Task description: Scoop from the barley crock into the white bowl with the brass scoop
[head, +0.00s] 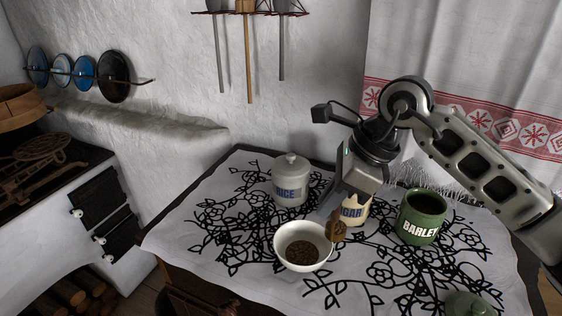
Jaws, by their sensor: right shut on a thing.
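The green barley crock (423,214) stands open on the right of the table, dark inside, with its label facing me. The white bowl (302,262) stands left of it, with brown grain in its bottom. My right gripper (346,205) points down above the table between bowl and crock, shut on the brass scoop (338,230). The scoop is at the bowl's right rim and appears to have brown grain in it. I cannot tell whether it touches the rim. The fingertips and the scoop's handle are hard to make out. My left gripper is out of view.
A cream sugar crock (354,214) stands behind the scoop, partly hidden by my right gripper. A lidded rice crock (290,188) stands at the back left. A green lid (468,305) lies at the front right. The patterned cloth (215,240) is free on the left.

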